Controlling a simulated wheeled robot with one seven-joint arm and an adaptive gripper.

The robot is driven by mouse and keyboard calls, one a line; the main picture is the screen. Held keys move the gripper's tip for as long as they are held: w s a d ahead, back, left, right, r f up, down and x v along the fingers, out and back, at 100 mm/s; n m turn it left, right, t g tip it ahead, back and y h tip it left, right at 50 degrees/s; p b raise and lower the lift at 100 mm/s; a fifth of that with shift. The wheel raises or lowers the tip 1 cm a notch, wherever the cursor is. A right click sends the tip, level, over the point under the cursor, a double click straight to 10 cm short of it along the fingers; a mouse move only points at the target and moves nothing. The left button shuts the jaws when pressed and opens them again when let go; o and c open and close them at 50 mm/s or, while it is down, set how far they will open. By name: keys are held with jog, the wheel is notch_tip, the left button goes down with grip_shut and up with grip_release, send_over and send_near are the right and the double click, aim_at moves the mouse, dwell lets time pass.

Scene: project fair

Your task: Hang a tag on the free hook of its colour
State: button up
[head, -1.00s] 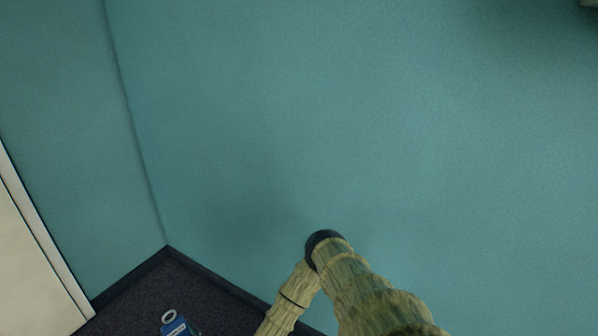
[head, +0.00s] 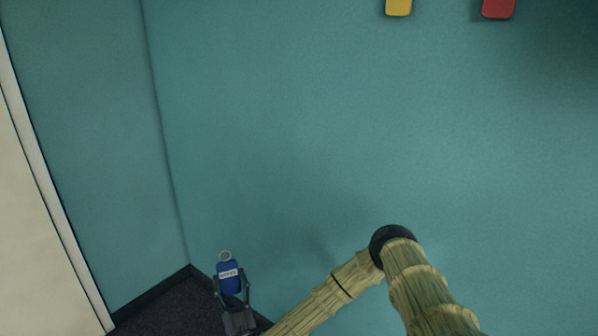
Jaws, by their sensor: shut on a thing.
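My gripper (head: 231,293) is at the lower left of the head view, shut on a blue tag (head: 229,277). The tag is upright, with a ring at its top and a white label whose text is too small to read for sure. The gripper's fingers are on either side of the tag. At the top edge, the lower ends of a yellow piece (head: 398,8) and a red piece (head: 498,9) show on the wall. Their upper parts are cut off, and no hook shows.
A teal wall (head: 300,130) fills most of the view and is bare in the middle. A corner and a pale panel with a white frame (head: 40,150) are at the left. Dark floor (head: 170,308) shows at the lower left.

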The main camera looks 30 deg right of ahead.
jog(key=w+d+r+m+g+h+p, duration=0.1)
jog(key=w+d+r+m+g+h, duration=0.15)
jog(key=w+r, duration=0.7)
jog(key=w+d+r+m+g+h+p, duration=0.15)
jog(key=d+r+h, duration=0.25)
jog(key=r, duration=1.2)
jog(key=w+d+r+m+g+h, duration=0.1)
jog(key=w+d+r+h, duration=0.35)
jog(key=r, duration=0.75)
jog(key=s+d+r+m+g+h+p, duration=0.1)
jog(key=s+d+r+g, duration=0.3)
jog(key=r, duration=0.9)
jog(key=s+d+r+m+g+h, duration=0.1)
jog(key=s+d+r+m, duration=0.3)
jog(key=r, duration=0.8)
jog(key=s+d+r+n+g+h+p, duration=0.15)
jog(key=d+r, duration=0.45)
jog(key=r, duration=0.7)
jog(key=w+d+f, duration=0.2)
jog(key=w+d, duration=0.1)
jog(key=d, duration=0.6)
jog(key=shift+g+p, duration=0.4)
jog(key=shift+g, duration=0.05)
jog(key=shift+f, duration=0.1)
